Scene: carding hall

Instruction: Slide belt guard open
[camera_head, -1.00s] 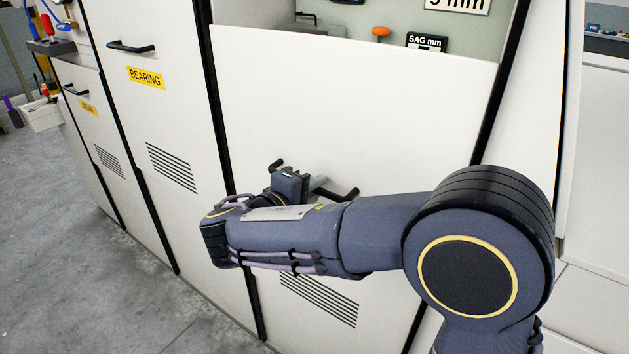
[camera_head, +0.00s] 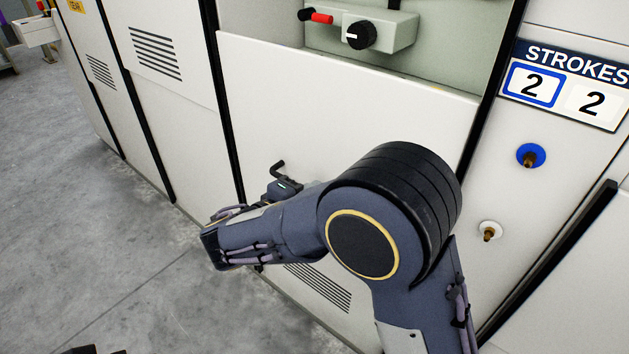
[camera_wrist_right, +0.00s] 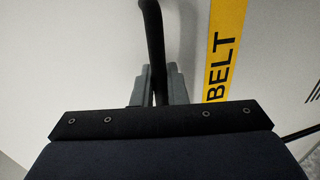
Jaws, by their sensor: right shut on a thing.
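The belt guard (camera_head: 300,120) is a broad white panel with a vent at its lower part in the head view. Its top edge sits below an exposed recess. A black bar handle (camera_head: 278,168) is on the guard, partly hidden by my right arm. My right gripper (camera_head: 285,187) is at this handle. In the right wrist view, its grey fingers (camera_wrist_right: 160,85) are shut around the black handle bar (camera_wrist_right: 153,40), beside the yellow BELT label (camera_wrist_right: 224,50) on the panel. My left gripper is not in view.
The recess holds a grey box (camera_head: 388,30) with a black knob and a red-tipped lever. A STROKES counter (camera_head: 565,85) and a blue-ringed fitting (camera_head: 531,156) are at the right. Neighbouring white panels (camera_head: 165,100) stand at the left.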

